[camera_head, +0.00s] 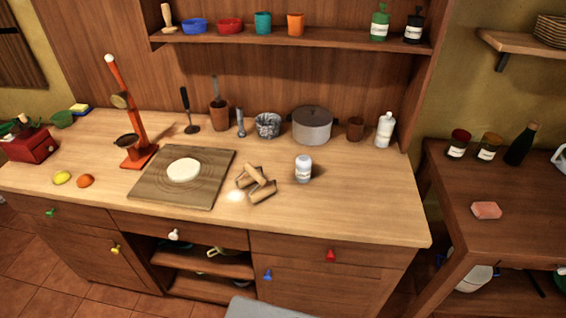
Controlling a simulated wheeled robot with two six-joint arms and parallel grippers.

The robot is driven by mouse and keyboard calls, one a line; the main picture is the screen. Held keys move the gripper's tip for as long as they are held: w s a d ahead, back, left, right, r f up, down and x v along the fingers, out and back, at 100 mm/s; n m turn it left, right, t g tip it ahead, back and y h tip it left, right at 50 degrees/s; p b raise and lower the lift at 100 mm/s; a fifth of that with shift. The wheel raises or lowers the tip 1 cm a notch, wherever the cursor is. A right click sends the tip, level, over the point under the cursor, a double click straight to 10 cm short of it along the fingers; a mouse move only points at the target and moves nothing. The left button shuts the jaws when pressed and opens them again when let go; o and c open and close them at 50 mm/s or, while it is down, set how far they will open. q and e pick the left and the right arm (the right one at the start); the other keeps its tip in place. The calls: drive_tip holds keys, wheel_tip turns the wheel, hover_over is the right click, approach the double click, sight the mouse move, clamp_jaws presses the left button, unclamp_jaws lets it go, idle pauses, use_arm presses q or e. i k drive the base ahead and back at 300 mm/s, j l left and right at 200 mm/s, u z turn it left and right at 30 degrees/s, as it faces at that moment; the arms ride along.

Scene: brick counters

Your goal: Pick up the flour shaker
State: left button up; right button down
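A small white shaker with a greyish top (303,169), which looks like the flour shaker, stands upright on the wooden counter (360,215), right of the middle. Neither of my grippers is in view, and nothing touches the shaker.
A cutting board (150,190) with a flat white round of dough (183,170) lies to the left. A grey pot (312,126), a brown cup (355,129) and a white bottle (385,130) stand behind. The counter right of the shaker is clear.

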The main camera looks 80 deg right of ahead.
sight(303, 163)
drive_tip(key=z, duration=2.75)
